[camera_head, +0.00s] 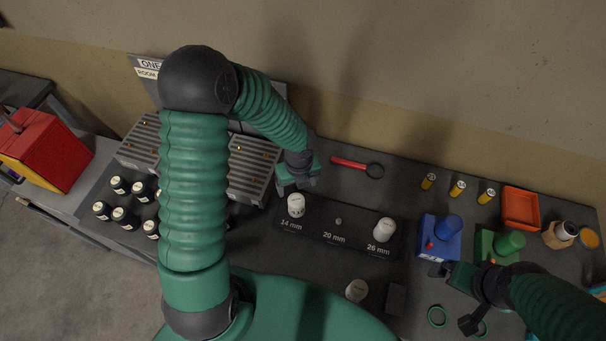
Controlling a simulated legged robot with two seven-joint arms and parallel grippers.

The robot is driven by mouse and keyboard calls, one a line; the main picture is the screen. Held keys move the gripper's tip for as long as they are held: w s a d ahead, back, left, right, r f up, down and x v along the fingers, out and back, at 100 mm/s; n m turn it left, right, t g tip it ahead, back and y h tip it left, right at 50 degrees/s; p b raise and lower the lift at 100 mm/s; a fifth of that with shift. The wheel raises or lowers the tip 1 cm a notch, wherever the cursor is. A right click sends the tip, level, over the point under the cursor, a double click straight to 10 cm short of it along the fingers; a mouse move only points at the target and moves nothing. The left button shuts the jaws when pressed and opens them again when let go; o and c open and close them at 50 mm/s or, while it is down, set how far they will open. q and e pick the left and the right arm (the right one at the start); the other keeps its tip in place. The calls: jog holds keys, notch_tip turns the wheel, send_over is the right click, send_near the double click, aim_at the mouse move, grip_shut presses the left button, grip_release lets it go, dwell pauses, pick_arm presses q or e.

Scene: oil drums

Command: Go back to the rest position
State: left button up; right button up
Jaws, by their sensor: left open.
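My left arm arches across the picture from the lower middle. My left gripper (297,184) is open and points down just behind the white cylinder over the 14 mm label (296,205). I cannot tell whether it touches that cylinder. A dark labelled board (337,222) also holds a white cylinder at 26 mm (384,230) and a small grey piece at 20 mm (338,221). My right gripper (441,270) is at the lower right, in front of the blue block; its jaw opening is unclear.
A blue block (440,245) and a green block (486,246) stand at the right. An orange tray (520,208) and several yellow pieces (458,189) lie behind them. A red-handled tool (352,164) lies near the wall. Several black bottles (121,186) and a red box (50,150) are at the left.

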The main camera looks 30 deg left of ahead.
pick_arm(q)
jog(key=s+d+f+n+t+b, duration=0.1)
jog(key=s+d+f+n+b, duration=0.2)
jog(key=n+b, duration=0.6)
jog(key=s+d+f+n+h+b, duration=0.1)
jog(key=s+d+f+n+b, duration=0.2)
jog(key=n+b, duration=0.7)
notch_tip(320, 180, down, 2)
jog(key=s+n, duration=0.2)
jog(key=n, duration=0.4)
jog(key=shift+n+t, duration=0.3)
jog(key=shift+t, duration=0.1)
jog(key=shift+s+d, duration=0.1)
jog(key=shift+d, duration=0.05)
